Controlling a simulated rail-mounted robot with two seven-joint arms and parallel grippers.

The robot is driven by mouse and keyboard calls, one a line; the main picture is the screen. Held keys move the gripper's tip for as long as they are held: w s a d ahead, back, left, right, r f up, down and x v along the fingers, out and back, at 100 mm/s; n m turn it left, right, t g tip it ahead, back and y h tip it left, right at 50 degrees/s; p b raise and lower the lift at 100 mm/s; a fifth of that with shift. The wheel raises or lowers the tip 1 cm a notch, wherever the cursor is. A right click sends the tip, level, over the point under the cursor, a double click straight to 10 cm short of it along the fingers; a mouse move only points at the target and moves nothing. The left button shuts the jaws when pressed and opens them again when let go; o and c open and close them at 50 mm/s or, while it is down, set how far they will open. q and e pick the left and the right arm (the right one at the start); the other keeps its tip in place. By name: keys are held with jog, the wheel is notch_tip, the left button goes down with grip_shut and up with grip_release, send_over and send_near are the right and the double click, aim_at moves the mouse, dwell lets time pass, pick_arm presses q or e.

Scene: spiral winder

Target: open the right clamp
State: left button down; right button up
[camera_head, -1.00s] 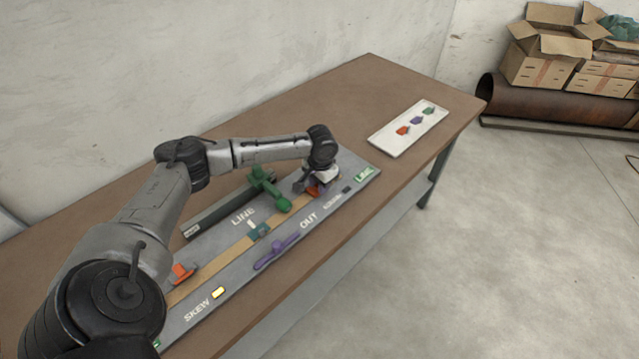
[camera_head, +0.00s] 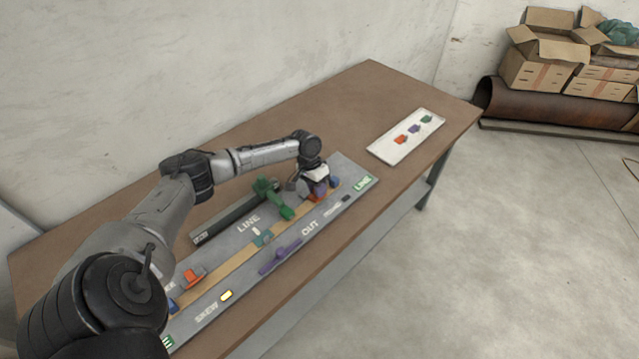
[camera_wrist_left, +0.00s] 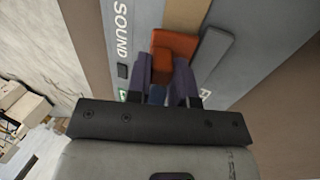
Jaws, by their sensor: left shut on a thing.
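The right clamp, with an orange part (camera_wrist_left: 173,44), shows in the left wrist view at the end of the tan strip, between my fingers. In the head view it is mostly hidden by my left gripper (camera_head: 321,193), with a little orange visible at the fingers. My left gripper (camera_wrist_left: 180,88) is shut on the orange part from above. A blue part shows low between the fingers, partly hidden. A second orange clamp (camera_head: 193,277) sits at the left end of the strip. My right gripper is out of view.
The grey board (camera_head: 235,315) carries a green lever (camera_head: 272,198), a purple lever (camera_head: 280,257), a teal piece (camera_head: 263,238) and a lit yellow lamp (camera_head: 226,295). A white tray (camera_head: 382,153) with small coloured pieces lies behind on the brown table.

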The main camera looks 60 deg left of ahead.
pick_arm(q)
jog(key=shift+s+a+t+h, duration=0.1)
jog(key=shift+a+t+h, duration=0.25)
jog(key=shift+h, duration=0.65)
jog(key=shift+s+a+t+h+b, duration=0.1)
jog(key=shift+a+t+h+b, duration=0.25)
jog(key=shift+h+b, duration=0.5)
jog(key=shift+s+a+h+b, duration=0.1)
jog(key=shift+a+h+b, duration=0.45)
jog(key=shift+h+b, duration=0.6)
jog(key=shift+s+a+t+h+b, duration=0.15)
jog(key=shift+a+t+h+b, duration=0.3)
jog(key=shift+h+b, duration=1)
jog(key=c, duration=1)
grip_release()
jog(key=shift+a+r, duration=0.1)
